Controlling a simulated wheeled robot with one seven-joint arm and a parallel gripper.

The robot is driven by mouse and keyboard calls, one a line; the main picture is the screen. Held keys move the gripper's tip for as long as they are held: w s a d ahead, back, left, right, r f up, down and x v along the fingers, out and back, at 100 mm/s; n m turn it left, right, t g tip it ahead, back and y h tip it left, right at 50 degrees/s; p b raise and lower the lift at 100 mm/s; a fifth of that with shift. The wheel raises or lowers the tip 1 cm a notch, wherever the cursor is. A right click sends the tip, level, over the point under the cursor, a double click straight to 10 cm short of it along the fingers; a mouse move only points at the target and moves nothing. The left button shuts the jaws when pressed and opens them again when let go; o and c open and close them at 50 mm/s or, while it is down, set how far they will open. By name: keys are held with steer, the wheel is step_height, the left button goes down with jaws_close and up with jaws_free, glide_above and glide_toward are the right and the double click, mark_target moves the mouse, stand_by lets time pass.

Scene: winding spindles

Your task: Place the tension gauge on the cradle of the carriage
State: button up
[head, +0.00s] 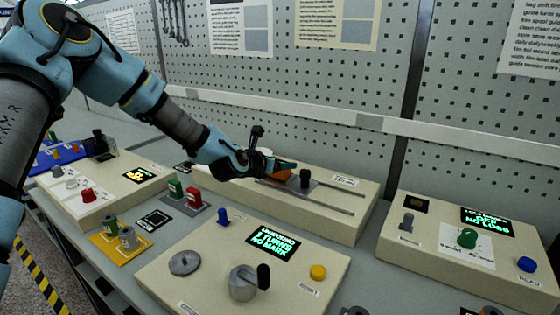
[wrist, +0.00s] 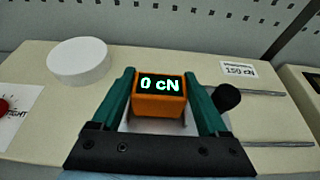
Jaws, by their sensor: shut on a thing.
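The tension gauge is an orange block (wrist: 159,103) with a dark face reading "0 cN" in green. It sits between the two green fingers of my gripper (wrist: 160,95) in the wrist view. In the head view my gripper (head: 284,165) is shut on the orange gauge (head: 283,175), low over the cream rail unit.
The rail unit (wrist: 40,75) carries a white disc (wrist: 80,62), two metal rails (head: 335,207) and a "150 cN" label (wrist: 239,70). In front stands a panel with a crank (head: 243,283). Another panel with a green knob (head: 467,238) is at right. A pegboard wall rises behind.

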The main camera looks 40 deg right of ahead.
steer(key=shift+f, duration=0.1)
steer(key=shift+f, duration=0.15)
steer(key=o, duration=1.5)
steer(key=shift+c, duration=0.2)
steer(key=shift+r, duration=0.3)
steer(key=b+v, duration=0.3)
steer(key=v, duration=0.9)
steer(key=shift+f, duration=0.2)
